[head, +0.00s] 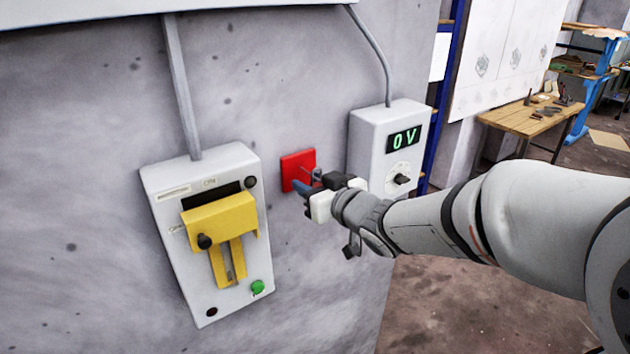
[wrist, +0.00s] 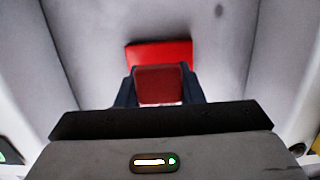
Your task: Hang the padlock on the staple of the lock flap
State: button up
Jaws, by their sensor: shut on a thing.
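The padlock, a dark red block (wrist: 160,86), sits between the two fingers of my gripper (wrist: 159,92) in the wrist view. My gripper (head: 308,188) is shut on it, close in front of a red square plate (head: 297,169) on the wall. In the head view the padlock is mostly hidden by my gripper. The yellow lock flap (head: 221,222) is on the white box to the left, well apart from my gripper. It has a black knob and a slotted strip hanging below. I cannot clearly make out the staple.
The white box (head: 170,265) has a green button (head: 257,287) low on its front. A second box (head: 372,152) reading "0 V", with a dial, is just behind and right of my gripper. The wall between the yellow flap and the red plate is clear.

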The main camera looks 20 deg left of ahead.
jog(key=shift+w+a+f, duration=0.15)
jog(key=shift+f, duration=0.3)
jog(key=shift+w+a+f, duration=0.15)
jog(key=shift+f, duration=0.25)
jog(key=o, duration=1.1)
jog(key=shift+r, duration=0.1)
